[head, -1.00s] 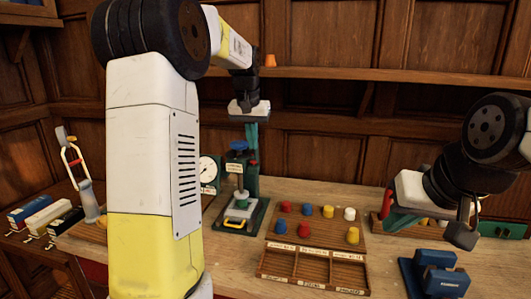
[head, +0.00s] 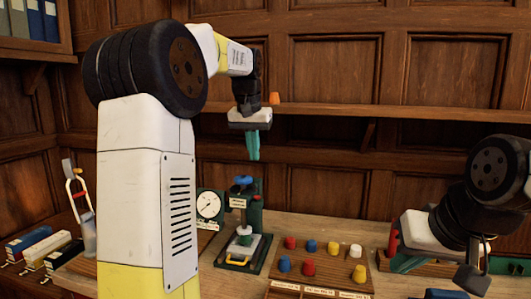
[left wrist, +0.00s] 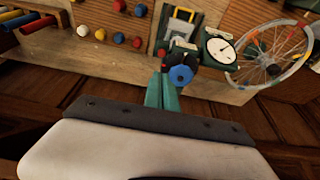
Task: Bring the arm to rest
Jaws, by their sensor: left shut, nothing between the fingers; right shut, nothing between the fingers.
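My left gripper (head: 253,156) hangs in the air, teal fingers pointing down and closed together with nothing between them. It is above the green press with the blue knob (head: 242,181), with a gap between. In the left wrist view the closed fingers (left wrist: 162,93) show beside the press's blue knob (left wrist: 181,75), not holding it. My left arm rises at the left of the head view and bends over toward the back wall. My right gripper (head: 404,264) is low at the right, its teal fingers shut, near a red object (head: 393,240).
A dial gauge (head: 208,204) stands left of the press. A wooden tray (head: 325,271) with several coloured pegs is right of it. Binders (head: 40,250) lie at the far left. A shelf (head: 370,112) runs along the panelled wall behind my left gripper.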

